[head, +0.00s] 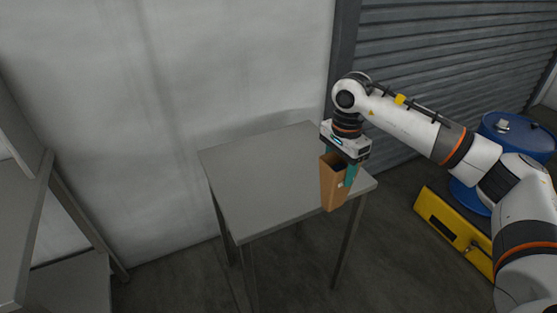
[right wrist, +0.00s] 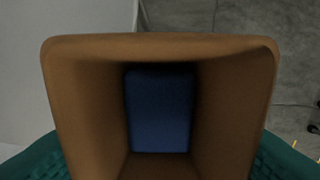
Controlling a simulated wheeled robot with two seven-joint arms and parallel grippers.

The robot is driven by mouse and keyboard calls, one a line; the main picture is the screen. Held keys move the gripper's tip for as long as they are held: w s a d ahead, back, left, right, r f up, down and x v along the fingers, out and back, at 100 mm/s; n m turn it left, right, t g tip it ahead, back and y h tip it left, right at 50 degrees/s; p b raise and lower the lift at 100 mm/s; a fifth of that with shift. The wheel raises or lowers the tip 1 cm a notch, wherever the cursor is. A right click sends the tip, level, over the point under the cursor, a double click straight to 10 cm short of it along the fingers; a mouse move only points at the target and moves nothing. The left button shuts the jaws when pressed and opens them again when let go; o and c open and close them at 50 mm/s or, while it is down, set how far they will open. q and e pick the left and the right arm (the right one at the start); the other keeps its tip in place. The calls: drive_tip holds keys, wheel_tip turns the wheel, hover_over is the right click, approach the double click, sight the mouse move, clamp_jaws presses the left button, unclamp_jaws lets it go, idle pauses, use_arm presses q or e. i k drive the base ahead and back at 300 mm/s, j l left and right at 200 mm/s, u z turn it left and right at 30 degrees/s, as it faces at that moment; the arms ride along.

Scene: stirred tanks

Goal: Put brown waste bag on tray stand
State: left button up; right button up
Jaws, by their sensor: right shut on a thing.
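The brown waste bag (head: 334,184) hangs upright from my right gripper (head: 341,170) in the head view, at the right front edge of the grey tray stand (head: 262,180). The gripper's teal fingers are shut on the bag. In the right wrist view the open mouth of the bag (right wrist: 62,100) fills the middle, with a dark blue surface (right wrist: 160,110) inside at the bottom. Teal fingers show at both lower corners. I cannot tell whether the bag touches the stand. My left gripper is not in view.
The tray stand's top is bare. A yellow case (head: 447,226) lies on the floor at the right, near a blue drum (head: 518,135). A grey shelf (head: 22,215) stands at the left. A pale wall and a grey shutter (head: 440,45) are behind.

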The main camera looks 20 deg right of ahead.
sight(294, 168)
drive_tip(key=i, duration=0.85)
